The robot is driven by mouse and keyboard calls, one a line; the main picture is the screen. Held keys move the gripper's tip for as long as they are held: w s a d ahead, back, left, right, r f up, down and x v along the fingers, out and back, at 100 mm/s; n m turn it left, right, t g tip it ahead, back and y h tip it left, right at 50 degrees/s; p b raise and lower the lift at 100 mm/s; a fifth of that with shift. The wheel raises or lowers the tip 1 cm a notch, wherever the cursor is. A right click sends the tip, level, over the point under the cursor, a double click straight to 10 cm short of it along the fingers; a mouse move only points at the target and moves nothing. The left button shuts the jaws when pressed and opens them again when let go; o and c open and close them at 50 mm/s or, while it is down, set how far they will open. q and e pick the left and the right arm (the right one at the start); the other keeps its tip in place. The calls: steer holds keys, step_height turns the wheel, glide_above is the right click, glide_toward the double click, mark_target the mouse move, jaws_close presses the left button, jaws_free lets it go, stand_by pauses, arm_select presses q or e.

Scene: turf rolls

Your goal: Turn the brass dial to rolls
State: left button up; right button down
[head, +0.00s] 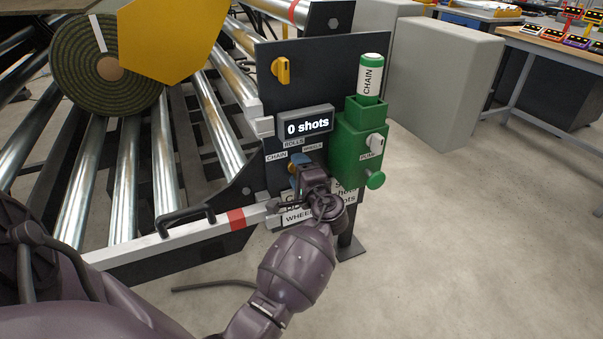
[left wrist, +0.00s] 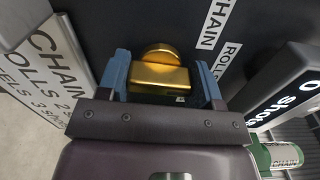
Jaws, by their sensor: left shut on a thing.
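The brass dial (left wrist: 158,77) sits on the dark panel (head: 268,120) of the machine. My left gripper (head: 300,163) is at the dial, its blue fingers on both sides of the dial's bar, shut on it, as the left wrist view (left wrist: 163,70) shows. In the head view the gripper mostly hides the dial. The labels CHAIN (head: 277,156), ROLLS (head: 293,142) and WHEELS (head: 313,147) stand around it. I cannot tell which label the dial points to. My right gripper is not in view.
A display (head: 306,124) above the dial reads "0 shots". A green pump unit (head: 350,150) with a CHAIN canister (head: 370,76) stands right of it. A yellow knob (head: 281,71) is higher on the panel. Rollers with a turf roll (head: 75,75) lie left. The floor at right is clear.

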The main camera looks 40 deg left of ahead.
arm_select(q)
steer(key=shift+n, duration=0.5)
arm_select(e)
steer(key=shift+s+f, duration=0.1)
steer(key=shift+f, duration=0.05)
arm_select(q)
steer(key=o, duration=0.9)
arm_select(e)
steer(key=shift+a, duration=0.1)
arm_select(q)
steer(key=shift+p+v, duration=0.45)
steer(key=shift+v, duration=4.95)
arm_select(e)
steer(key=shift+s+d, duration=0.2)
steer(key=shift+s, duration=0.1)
arm_select(q)
steer(key=shift+a, duration=0.1)
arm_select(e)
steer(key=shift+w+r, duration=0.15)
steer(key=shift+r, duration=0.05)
